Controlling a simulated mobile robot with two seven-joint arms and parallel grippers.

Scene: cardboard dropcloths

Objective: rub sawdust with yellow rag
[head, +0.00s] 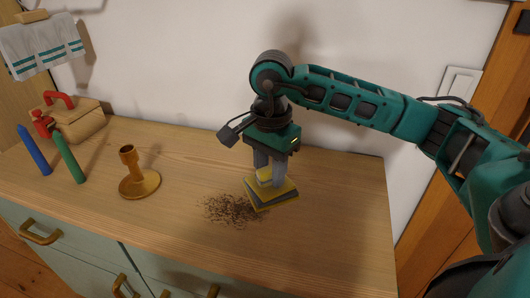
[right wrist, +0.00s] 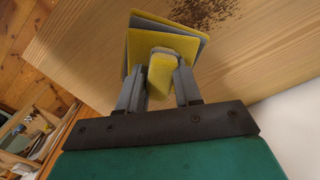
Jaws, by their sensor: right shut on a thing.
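The yellow rag (head: 272,198) is a folded yellow and grey cloth with a raised yellow grip part. My right gripper (head: 267,178) points down and is shut on that raised part. The rag is at the right edge of the sawdust (head: 230,209), a patch of dark brown flecks on the wooden top. I cannot tell whether the rag touches the surface. In the right wrist view the rag (right wrist: 172,45) sits between the two fingers (right wrist: 160,85), with the sawdust (right wrist: 200,12) beyond it. My left gripper is not in view.
A brass candlestick (head: 139,182) stands left of the sawdust on the cabinet top (head: 340,190). Blue (head: 34,152) and green (head: 69,158) candles and a wooden box with red handles (head: 80,122) are farther left. Striped towels (head: 42,48) hang at upper left. The right part of the top is clear.

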